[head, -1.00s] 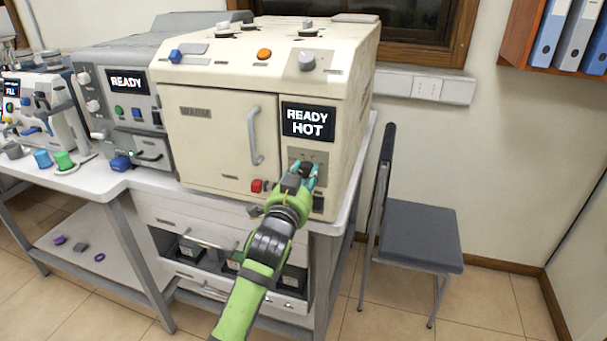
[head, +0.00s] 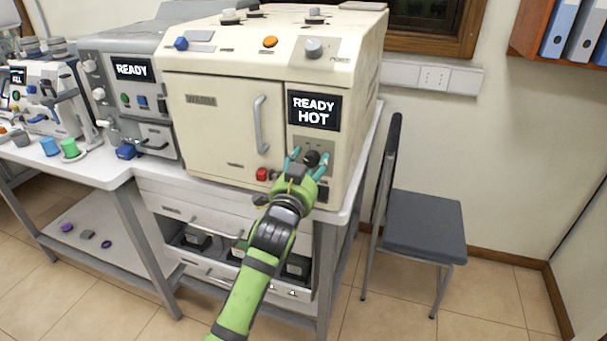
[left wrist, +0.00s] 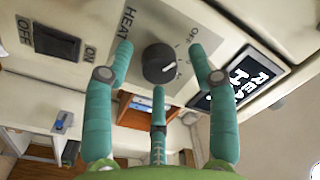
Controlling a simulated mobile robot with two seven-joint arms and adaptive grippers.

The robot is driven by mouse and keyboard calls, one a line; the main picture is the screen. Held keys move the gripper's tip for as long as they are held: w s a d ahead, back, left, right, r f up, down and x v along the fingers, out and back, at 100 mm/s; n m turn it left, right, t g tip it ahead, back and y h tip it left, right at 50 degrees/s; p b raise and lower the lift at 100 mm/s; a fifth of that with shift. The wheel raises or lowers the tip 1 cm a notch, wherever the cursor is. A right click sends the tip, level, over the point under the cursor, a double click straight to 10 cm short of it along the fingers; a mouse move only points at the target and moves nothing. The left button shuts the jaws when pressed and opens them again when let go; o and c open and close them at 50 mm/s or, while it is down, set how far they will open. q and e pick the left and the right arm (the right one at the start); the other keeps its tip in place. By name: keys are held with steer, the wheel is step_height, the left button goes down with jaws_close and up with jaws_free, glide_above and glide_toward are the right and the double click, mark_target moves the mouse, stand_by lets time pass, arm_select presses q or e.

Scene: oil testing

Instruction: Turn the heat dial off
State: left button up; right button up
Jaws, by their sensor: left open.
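The black heat dial (head: 311,158) is on the front panel of the cream oven (head: 220,125), below a screen (head: 314,110) reading READY HOT. My left gripper (head: 307,157) is in front of it with fingers spread. In the left wrist view the dial (left wrist: 159,64) sits between the open fingers (left wrist: 161,62), with visible gaps on both sides. A third finger points at the dial from below. The panel is labelled HEAT and OFF. The dial's white mark faces lower right in that view, and OFF is at its upper right.
An ON/OFF rocker switch (left wrist: 57,44) is beside the dial panel. A red button (head: 262,174) and a door handle (head: 261,125) are to its left in the head view. A grey chair (head: 424,225) stands to the right, with open floor around it.

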arm_select(q)
steer(key=v, duration=1.1)
steer(key=shift+s, duration=0.35)
steer(key=shift+a, duration=0.1)
